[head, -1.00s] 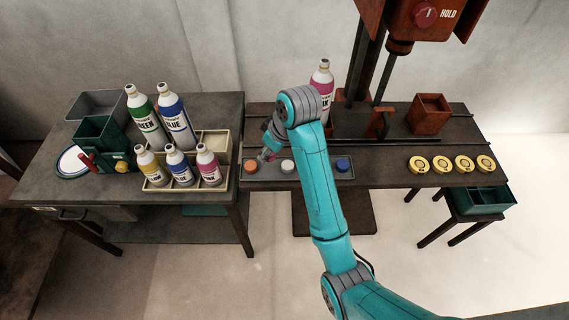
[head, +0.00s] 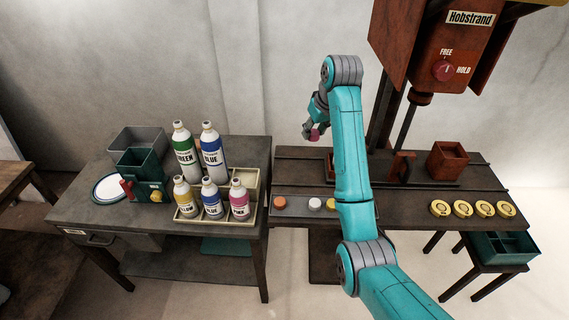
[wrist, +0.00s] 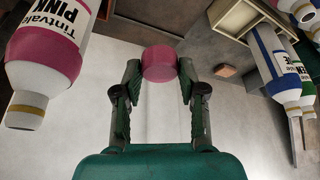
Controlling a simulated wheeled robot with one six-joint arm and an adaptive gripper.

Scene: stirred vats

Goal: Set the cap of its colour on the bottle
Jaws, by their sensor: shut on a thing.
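My gripper (head: 313,130) is shut on a pink cap (head: 315,136), raised above the bench. The cap also shows between the fingertips in the wrist view (wrist: 160,64). A large bottle labelled Tintvale Pink (wrist: 52,48) shows at the left of the wrist view, its neck toward the lower left, with no pink cap on it. The cap is apart from the bottle and off to its side. In the head view my arm hides this bottle.
A red-brown machine (head: 440,70) with a HOLD/FREE knob stands behind my arm. A rusty box (head: 447,160) and several yellow discs (head: 462,209) are to the right. Green (head: 186,155), blue (head: 212,150) and smaller bottles stand on the left table.

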